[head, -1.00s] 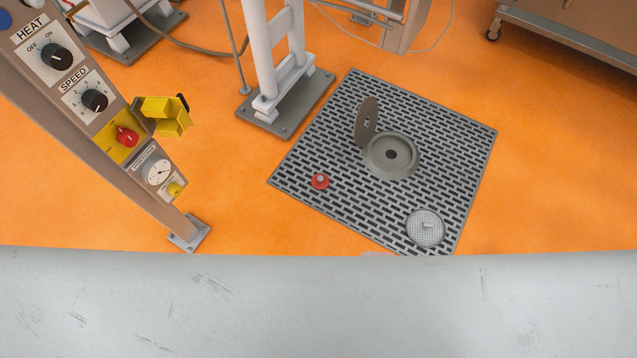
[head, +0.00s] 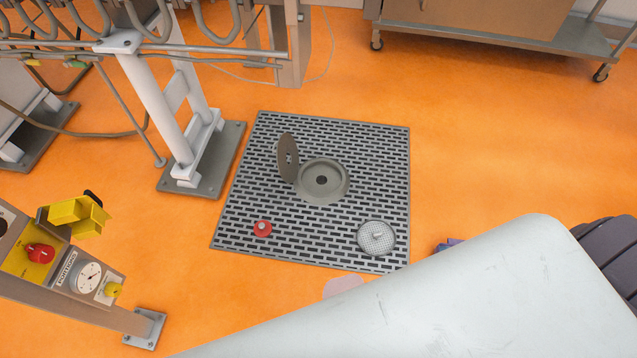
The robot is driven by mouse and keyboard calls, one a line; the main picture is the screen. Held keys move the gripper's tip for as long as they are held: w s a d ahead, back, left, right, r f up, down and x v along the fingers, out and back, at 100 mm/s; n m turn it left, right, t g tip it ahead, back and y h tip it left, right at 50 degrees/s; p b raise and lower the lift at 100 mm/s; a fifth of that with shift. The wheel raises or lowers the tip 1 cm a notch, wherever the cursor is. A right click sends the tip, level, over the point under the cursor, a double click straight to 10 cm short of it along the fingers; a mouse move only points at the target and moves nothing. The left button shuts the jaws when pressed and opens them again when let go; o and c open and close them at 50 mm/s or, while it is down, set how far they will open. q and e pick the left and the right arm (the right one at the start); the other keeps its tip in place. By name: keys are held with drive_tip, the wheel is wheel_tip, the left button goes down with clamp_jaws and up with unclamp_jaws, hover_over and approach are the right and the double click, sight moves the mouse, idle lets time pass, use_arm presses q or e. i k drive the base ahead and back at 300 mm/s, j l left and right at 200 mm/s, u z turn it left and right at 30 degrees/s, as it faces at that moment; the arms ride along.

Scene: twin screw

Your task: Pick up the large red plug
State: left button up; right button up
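A red plug (head: 263,229) with a pale top sits on the grey slotted floor grate (head: 375,150), near its front left. On the same grate there is a round drain bowl (head: 323,181) with a dark hole in its middle. A round lid (head: 288,157) stands tilted up at the bowl's left edge. A round mesh strainer (head: 376,238) lies at the grate's front right. Neither of my grippers shows in the head view.
A pale, scuffed surface (head: 450,300) fills the lower right foreground. A control panel post (head: 75,270) with knobs and a gauge stands at lower left. A white pipe stand (head: 165,105) is behind left. A metal cart (head: 480,38) stands at the back.

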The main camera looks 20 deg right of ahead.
sight(263, 228)
drive_tip(key=i+l, duration=0.55)
drive_tip(key=i+l+u, duration=0.25)
drive_tip(key=u, duration=0.2)
drive_tip(key=i+l+u, duration=0.3)
drive_tip(key=u, duration=0.2)
drive_tip(key=l+u, duration=0.1)
drive_tip(key=u, duration=0.3)
